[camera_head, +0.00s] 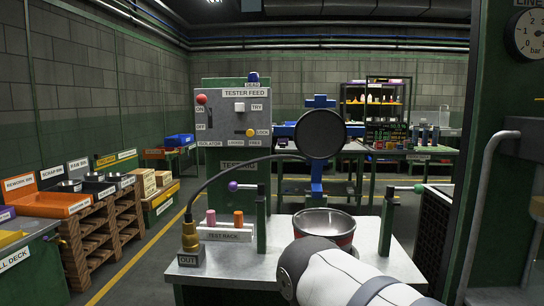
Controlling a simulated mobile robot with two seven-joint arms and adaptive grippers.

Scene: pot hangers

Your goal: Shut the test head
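The test head looks to be the dark round disc (322,134) on a blue upright arm (317,180). It stands raised, its round face toward me, above and behind a metal pot (323,226) on the test bench (372,262). A black hose (213,180) runs from the brass OUT fitting (190,238) up to the head. A white arm link of mine with a dark joint comes in at the bottom right and covers the pot's lower front edge. Neither gripper's fingers show.
The test rack (226,234) holds pink and orange pegs. The tester feed panel (236,113) stands behind. A green column (500,150) with a grey handle blocks the right.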

